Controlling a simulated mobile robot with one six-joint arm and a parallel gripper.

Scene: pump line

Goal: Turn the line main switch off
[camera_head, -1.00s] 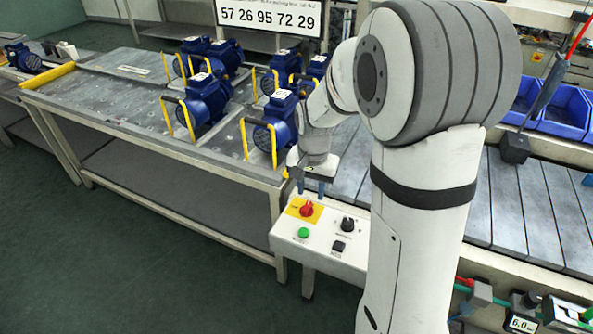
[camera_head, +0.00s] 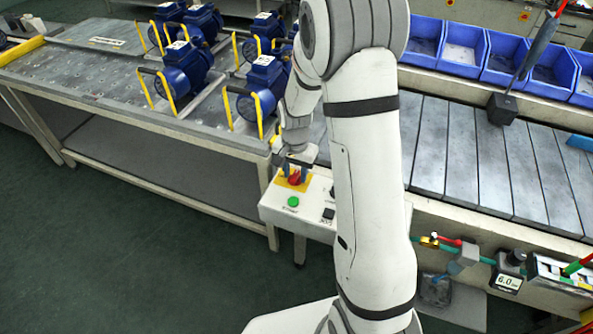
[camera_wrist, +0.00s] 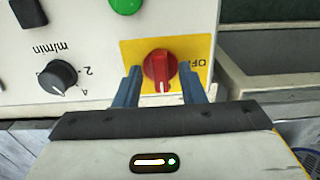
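The line main switch is a red rotary knob (camera_wrist: 160,70) on a yellow plate (camera_wrist: 204,48), on the white control box (camera_head: 267,208). In the wrist view its grip bar runs up and down the picture, with a pale mark at the lower end. The word OFF stands on the plate to its right. In the head view the red knob (camera_head: 294,180) is partly hidden by the fingers. My gripper (camera_wrist: 159,72) is open, with one blue-grey finger on each side of the knob. Small gaps show, and I see no clear contact.
A green button (camera_head: 293,201) and a black selector dial (camera_wrist: 58,76) sit on the same box near the switch. A workbench (camera_head: 130,105) with several blue pumps is to the left. A slatted conveyor (camera_head: 480,150) lies to the right.

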